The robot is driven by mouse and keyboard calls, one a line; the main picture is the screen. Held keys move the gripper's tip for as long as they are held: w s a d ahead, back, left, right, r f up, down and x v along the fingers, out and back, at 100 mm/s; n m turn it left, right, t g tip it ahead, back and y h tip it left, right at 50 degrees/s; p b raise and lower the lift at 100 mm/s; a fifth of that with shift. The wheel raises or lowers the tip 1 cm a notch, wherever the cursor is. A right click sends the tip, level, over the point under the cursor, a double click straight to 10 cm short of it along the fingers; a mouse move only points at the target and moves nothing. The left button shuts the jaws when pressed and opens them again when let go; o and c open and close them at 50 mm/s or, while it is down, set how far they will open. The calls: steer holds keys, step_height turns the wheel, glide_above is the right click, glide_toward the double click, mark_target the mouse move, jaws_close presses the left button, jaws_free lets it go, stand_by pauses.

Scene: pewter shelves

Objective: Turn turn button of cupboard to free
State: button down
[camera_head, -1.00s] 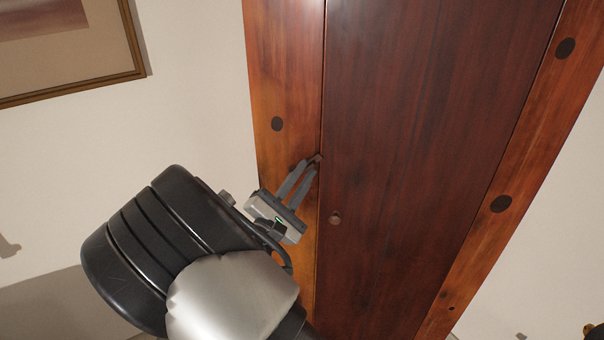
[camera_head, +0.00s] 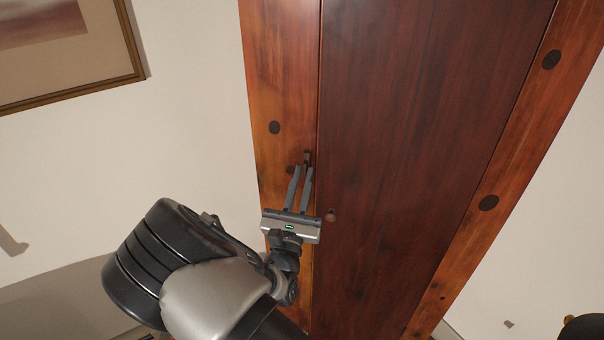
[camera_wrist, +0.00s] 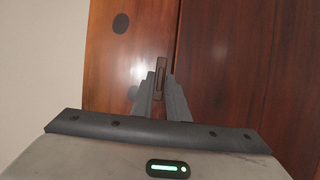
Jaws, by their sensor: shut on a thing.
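The cupboard (camera_head: 410,110) has a dark red-brown door and a lighter orange-brown frame. The turn button (camera_head: 307,158) is a small brown piece at the seam between the left frame post and the door. In the wrist view the turn button (camera_wrist: 161,70) stands upright along the seam, lying on the frame side of it. My gripper (camera_head: 302,170) is shut on the turn button, with its fingers reaching up from below. The door looks closed.
A round door knob (camera_head: 330,215) sits on the door, close to the right of my gripper's body. A framed picture (camera_head: 70,45) hangs on the wall at the left.

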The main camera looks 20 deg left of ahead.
steer(key=shift+n, duration=0.4)
steer(key=c, duration=1.9)
jaws_free()
steer(key=shift+s, duration=0.1)
steer(key=b+v, duration=0.2)
steer(key=v, duration=1.5)
steer(key=shift+s+d+f, duration=0.15)
